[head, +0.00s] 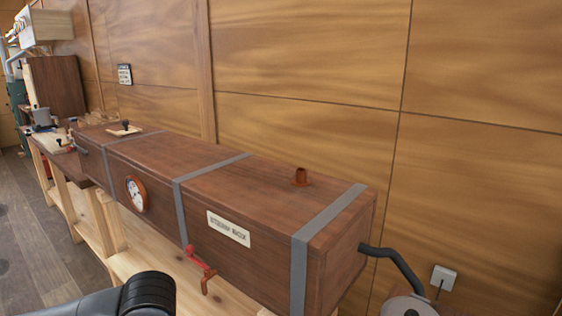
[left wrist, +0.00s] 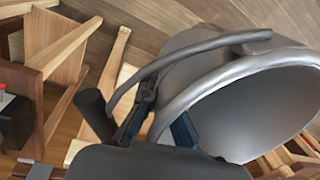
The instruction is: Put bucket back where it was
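A grey metal bucket (left wrist: 260,100) fills the right of the left wrist view, tilted with its open mouth facing right and toward the camera. Its curved bail handle (left wrist: 190,55) arcs over to the left, with a dark cylindrical grip (left wrist: 94,112) beside my gripper. My left gripper (left wrist: 160,120) has one finger on each side of the bucket's rim and appears shut on it; the fingertips are partly hidden. The bucket is not seen in the head view. My right gripper is in neither view.
A long wooden steam box (head: 150,165) with grey straps rests on a light timber stand (head: 135,255) along the panelled wall. A red valve (head: 203,268) sticks out in front, and a black hose (head: 398,262) leaves its right end. Wooden trestle legs (left wrist: 100,90) show left of the bucket.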

